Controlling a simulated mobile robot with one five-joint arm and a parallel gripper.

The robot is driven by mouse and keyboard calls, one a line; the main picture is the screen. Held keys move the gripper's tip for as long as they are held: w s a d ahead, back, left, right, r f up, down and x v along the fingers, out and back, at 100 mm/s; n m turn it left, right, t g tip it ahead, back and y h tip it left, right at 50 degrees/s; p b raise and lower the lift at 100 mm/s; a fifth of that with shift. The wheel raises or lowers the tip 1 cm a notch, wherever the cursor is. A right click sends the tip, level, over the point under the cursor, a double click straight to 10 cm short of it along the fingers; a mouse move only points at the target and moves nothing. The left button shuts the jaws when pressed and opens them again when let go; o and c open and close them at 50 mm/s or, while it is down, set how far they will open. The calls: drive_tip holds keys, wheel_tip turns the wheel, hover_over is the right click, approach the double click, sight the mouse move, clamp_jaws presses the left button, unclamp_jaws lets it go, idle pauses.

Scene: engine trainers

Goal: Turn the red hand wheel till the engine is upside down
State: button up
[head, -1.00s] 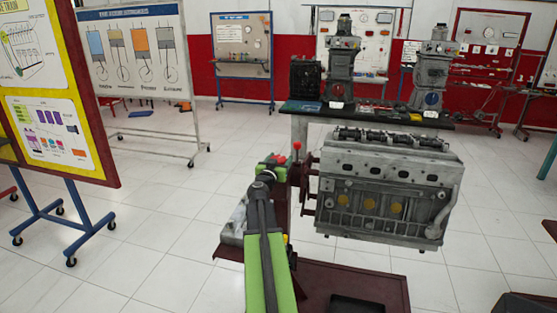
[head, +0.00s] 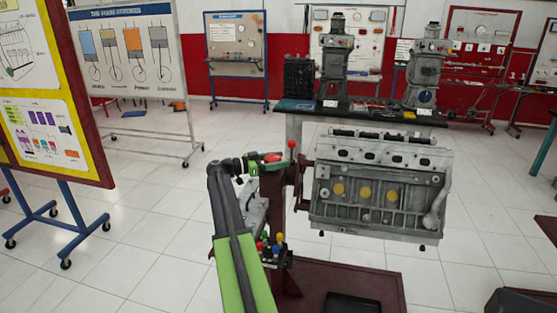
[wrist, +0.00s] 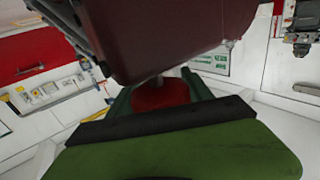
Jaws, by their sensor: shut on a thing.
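The red hand wheel (head: 272,158) is on the left side of the engine stand, and only a small part of it shows in the head view. My gripper (head: 263,160) comes to it from the left and is shut on it. In the wrist view the red wheel part (wrist: 160,96) sits between my dark green fingers. The grey engine (head: 380,190) hangs on the stand to the right, with yellow round plugs on the side facing me. It is roughly upright, its top tilted a little away from me.
A red ball-topped lever (head: 292,145) stands just right of the wheel. Coloured knobs (head: 270,245) sit below my gripper. A dark red stand base (head: 365,278) lies under the engine. A bench (head: 300,106) with cutaway models is behind.

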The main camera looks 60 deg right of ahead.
drive_tip(key=m+g+y, duration=0.3)
drive_tip(key=y, duration=0.1)
drive_tip(key=shift+a+r+m+g, duration=0.15)
drive_tip(key=shift+a+m+g, duration=0.05)
drive_tip(key=shift+m+g, duration=0.2)
drive_tip(key=shift+s+a+m+g+y, duration=0.1)
drive_tip(key=shift+a+m+g+y, duration=0.1)
drive_tip(key=shift+m+g+y, duration=0.8)
drive_tip(key=shift+s+t+y, duration=0.1)
drive_tip(key=shift+t+y, duration=0.2)
drive_tip(key=shift+y, duration=0.2)
drive_tip(key=o, duration=1.4)
drive_tip(key=shift+a, duration=0.1)
